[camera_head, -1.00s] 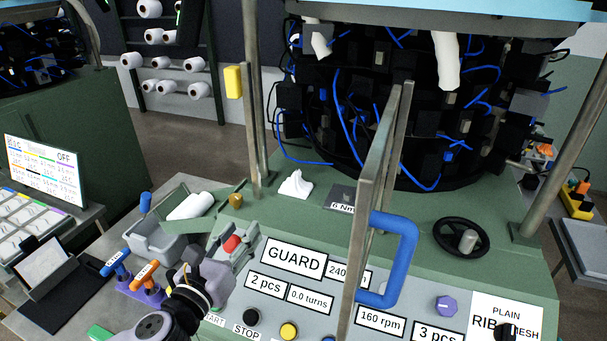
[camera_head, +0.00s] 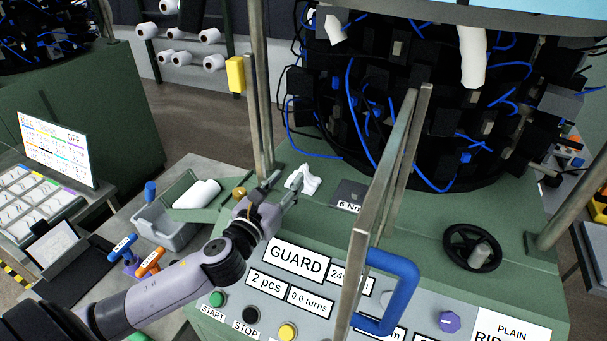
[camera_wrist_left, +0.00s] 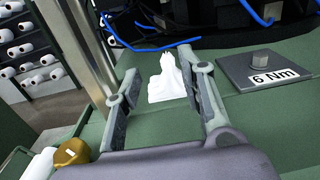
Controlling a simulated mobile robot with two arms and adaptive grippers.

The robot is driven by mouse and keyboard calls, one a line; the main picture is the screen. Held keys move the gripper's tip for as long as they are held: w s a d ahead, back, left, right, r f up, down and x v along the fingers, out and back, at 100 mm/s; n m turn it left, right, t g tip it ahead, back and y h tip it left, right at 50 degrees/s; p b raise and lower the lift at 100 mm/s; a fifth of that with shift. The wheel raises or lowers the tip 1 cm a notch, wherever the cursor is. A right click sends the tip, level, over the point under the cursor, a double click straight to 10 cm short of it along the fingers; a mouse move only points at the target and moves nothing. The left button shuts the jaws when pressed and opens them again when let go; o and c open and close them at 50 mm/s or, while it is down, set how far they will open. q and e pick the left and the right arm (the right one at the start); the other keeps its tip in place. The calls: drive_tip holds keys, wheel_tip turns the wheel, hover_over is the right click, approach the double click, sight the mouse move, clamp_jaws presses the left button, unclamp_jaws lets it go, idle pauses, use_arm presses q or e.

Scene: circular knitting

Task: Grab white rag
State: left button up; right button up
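The white rag (camera_head: 302,180) lies crumpled on the green machine deck, left of the 6 Nm plate. In the left wrist view the rag (camera_wrist_left: 169,80) shows ahead, between the two fingers. My left gripper (camera_head: 280,188) is open, its fingertips close to the rag's near side. In the left wrist view the left gripper (camera_wrist_left: 167,78) has its fingers spread wide with nothing held; I cannot tell if a finger touches the rag. My right gripper does not show.
A metal post (camera_head: 262,100) stands just behind and left of the rag. The 6 Nm plate (camera_head: 350,194) lies right of it. The guard's frame with its blue handle (camera_head: 398,290) rises at the right. A brass knob (camera_wrist_left: 72,152) sits left of the gripper.

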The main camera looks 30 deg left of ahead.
sight(303, 167)
use_arm(q)
drive_tip(key=shift+w+r, duration=0.1)
drive_tip(key=shift+w, duration=1.2)
drive_tip(key=shift+w+p, duration=0.55)
drive_tip(key=shift+p, duration=0.05)
drive_tip(key=w, duration=0.2)
drive_tip(key=w+p, duration=0.1)
drive_tip(key=shift+w+d+f, duration=0.15)
drive_tip(key=shift+d+f, duration=0.15)
drive_tip(key=shift+f, duration=0.05)
drive_tip(key=shift+w+f, duration=0.15)
drive_tip(key=shift+w, duration=0.35)
drive_tip(key=shift+s, duration=0.1)
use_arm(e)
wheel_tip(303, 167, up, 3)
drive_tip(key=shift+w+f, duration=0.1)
use_arm(q)
drive_tip(key=shift+c, duration=0.4)
clamp_jaws()
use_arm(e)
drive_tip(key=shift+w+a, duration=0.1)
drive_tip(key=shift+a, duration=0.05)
